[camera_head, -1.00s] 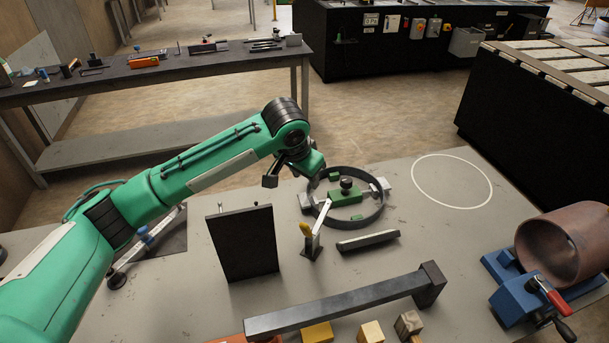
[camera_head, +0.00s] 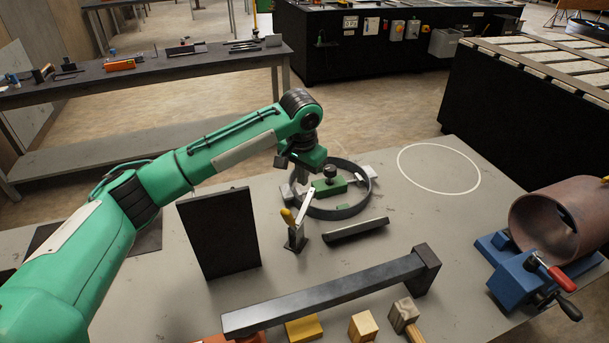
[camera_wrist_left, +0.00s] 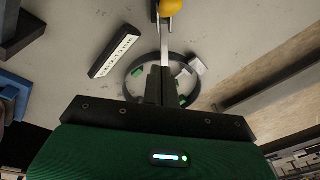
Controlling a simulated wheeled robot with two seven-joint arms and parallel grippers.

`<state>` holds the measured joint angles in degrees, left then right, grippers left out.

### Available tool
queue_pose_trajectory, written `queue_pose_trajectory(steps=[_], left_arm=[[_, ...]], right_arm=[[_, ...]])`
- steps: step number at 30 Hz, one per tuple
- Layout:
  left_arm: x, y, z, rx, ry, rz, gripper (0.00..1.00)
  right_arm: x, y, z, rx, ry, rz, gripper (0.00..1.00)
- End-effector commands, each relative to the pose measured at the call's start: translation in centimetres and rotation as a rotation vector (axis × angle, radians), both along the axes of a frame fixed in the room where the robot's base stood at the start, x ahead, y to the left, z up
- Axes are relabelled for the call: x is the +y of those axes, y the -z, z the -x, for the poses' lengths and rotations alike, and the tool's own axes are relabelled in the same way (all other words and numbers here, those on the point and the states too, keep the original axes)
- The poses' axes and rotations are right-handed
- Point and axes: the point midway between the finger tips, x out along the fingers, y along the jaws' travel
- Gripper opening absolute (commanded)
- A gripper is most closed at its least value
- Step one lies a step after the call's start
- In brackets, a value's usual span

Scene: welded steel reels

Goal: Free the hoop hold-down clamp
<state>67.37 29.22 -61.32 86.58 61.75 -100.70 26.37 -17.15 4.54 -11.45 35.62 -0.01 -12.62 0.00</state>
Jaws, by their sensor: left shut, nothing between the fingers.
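A dark steel hoop (camera_head: 345,211) lies flat on the grey bench, around a green fixture bar (camera_head: 325,190) with a black knob. The hold-down clamp (camera_head: 298,235) stands at the hoop's near left side, its yellow-tipped handle (camera_head: 288,216) to the left and its pale metal arm (camera_head: 304,207) angled up to the right. My left gripper (camera_head: 300,180) is over the hoop's left part, just behind the clamp arm. In the left wrist view its fingers (camera_wrist_left: 161,82) are shut and empty, overlapping the hoop (camera_wrist_left: 131,72), with the yellow handle (camera_wrist_left: 170,7) beyond. Contact cannot be told.
A dark upright plate (camera_head: 219,235) stands left of the clamp. A labelled dark bar (camera_head: 356,230) lies to its right. A long steel beam (camera_head: 325,292) lies in front. A rusty pipe (camera_head: 560,220) sits in a blue vise at right. The white-circled area (camera_head: 438,168) is clear.

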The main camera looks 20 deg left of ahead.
Motion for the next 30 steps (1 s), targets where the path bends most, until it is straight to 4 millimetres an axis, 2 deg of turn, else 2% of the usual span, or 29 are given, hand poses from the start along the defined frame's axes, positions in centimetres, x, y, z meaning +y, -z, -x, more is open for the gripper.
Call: queue_pose_trajectory(steps=[9, 12, 18, 30], left_arm=[[0.2, 6.6, -0.9, 0.001, 0.000, -0.002, 0.00], [0.9, 6.8, 0.7, -0.001, 0.002, -0.002, 0.00], [1.5, 7.6, 2.3, -0.002, 0.002, 0.000, 0.00], [1.6, 7.8, 2.6, -0.002, 0.001, 0.000, 0.00]], right_arm=[[0.0, -1.8, -0.1, -0.002, 0.000, 0.000, 0.36], [0.0, -2.6, 0.0, 0.000, 0.000, 0.000, 0.36], [-0.1, -3.1, 0.0, 0.001, -0.001, 0.001, 0.36], [-0.1, -3.1, 0.2, 0.003, -0.001, 0.002, 0.36]])
